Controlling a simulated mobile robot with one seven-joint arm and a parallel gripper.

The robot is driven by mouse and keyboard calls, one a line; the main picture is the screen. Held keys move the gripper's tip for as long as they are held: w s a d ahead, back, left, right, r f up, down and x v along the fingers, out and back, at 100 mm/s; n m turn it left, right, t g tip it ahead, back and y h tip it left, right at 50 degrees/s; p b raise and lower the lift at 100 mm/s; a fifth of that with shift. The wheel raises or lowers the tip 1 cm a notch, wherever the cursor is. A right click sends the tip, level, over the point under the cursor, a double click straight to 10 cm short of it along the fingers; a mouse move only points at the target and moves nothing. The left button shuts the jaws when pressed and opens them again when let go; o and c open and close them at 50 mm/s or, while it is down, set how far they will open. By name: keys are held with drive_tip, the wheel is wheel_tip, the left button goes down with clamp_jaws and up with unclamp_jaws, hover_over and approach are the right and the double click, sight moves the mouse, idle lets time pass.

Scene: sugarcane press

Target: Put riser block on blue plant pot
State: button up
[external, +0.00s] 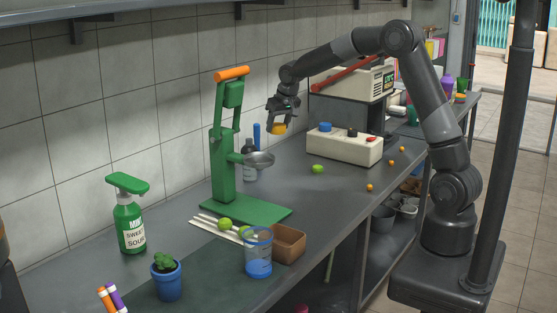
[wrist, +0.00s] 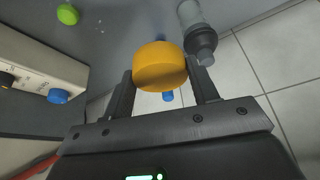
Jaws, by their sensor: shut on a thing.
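The riser block appears to be the yellow-orange round block (external: 279,129), which also shows in the wrist view (wrist: 160,66). My gripper (external: 282,118) is shut on it, with one finger on each side, and holds it in the air above the back of the counter, right of the green press. The blue plant pot (external: 167,284) stands upright at the front left of the counter with a small green plant in it. It is well away from my gripper and not in the wrist view.
The green press (external: 225,150) stands between my gripper and the pot. A clear blue cup (external: 258,254), brown box (external: 289,244), green spray bottle (external: 130,222) and markers (external: 112,299) are near the pot. A white control box (external: 343,147) is right of my gripper.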

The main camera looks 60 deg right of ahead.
drive_tip(key=s+a+r+n, duration=0.1)
drive_tip(key=s+a+r, duration=0.1)
drive_tip(key=a, duration=0.5)
drive_tip(key=s+a+r+n, duration=0.1)
drive_tip(key=s+a+r, duration=0.1)
drive_tip(key=a, duration=0.6)
drive_tip(key=n+y, duration=0.3)
drive_tip(key=n, duration=0.4)
hover_over(162, 266)
drive_tip(key=s+d, duration=0.1)
drive_tip(key=f, duration=0.9)
drive_tip(key=shift+d+f, duration=0.2)
drive_tip(key=shift+f, duration=0.2)
drive_tip(key=shift+s+a+f, duration=0.1)
drive_tip(key=shift+a+f, duration=0.2)
drive_tip(key=shift+a, duration=0.1)
drive_tip(key=shift+f+m, duration=0.3)
drive_tip(key=shift+f, duration=1.6)
drive_tip(key=shift+f, duration=0.15)
drive_tip(key=o, duration=1)
